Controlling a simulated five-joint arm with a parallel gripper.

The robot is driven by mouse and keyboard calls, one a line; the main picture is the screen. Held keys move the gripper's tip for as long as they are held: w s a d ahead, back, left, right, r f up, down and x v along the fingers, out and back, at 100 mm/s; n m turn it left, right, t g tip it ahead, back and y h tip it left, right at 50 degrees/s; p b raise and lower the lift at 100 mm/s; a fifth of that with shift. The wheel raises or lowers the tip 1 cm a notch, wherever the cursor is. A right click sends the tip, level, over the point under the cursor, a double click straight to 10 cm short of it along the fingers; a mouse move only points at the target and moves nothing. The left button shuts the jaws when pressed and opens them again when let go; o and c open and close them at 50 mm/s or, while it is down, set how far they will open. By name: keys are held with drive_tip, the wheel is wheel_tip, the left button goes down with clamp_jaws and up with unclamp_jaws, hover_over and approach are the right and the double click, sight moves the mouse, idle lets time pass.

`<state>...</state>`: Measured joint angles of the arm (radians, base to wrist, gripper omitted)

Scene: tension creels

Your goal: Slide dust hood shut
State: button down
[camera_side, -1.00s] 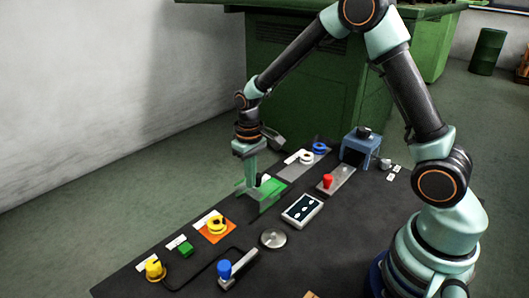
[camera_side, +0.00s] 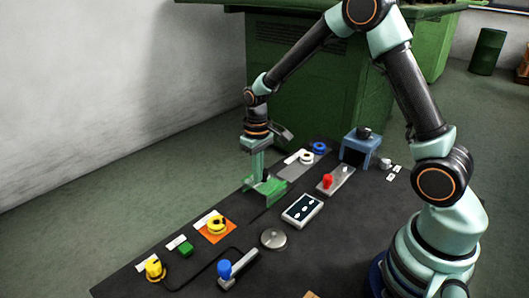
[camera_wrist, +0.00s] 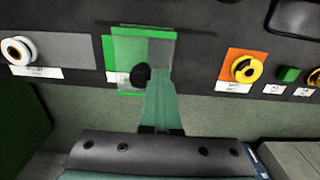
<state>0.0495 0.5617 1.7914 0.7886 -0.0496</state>
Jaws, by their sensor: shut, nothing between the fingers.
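The dust hood is a clear greenish panel (camera_wrist: 128,50) with a round black knob (camera_wrist: 140,75). It lies over a bright green frame (camera_wrist: 166,33), whose edges show around it in the wrist view. In the side view the hood (camera_side: 268,192) and frame sit near the table's far edge, largely overlapping. My gripper (camera_side: 263,178) is shut and empty, pointing down at the hood. In the wrist view my gripper (camera_wrist: 155,75) is right beside the knob. I cannot tell whether they touch. The fingers hide part of the hood.
An orange plate with a yellow knob (camera_side: 216,225) lies left of the hood. A grey plate with a white ring (camera_side: 305,158) lies to its right. A dark panel (camera_side: 302,210) and a metal disc (camera_side: 273,238) are nearer. Bare black table lies between.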

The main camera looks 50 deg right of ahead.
sight(266, 169)
drive_tip(key=shift+d, duration=1.7)
drive_tip(key=shift+a, duration=0.8)
drive_tip(key=shift+r, duration=3.5)
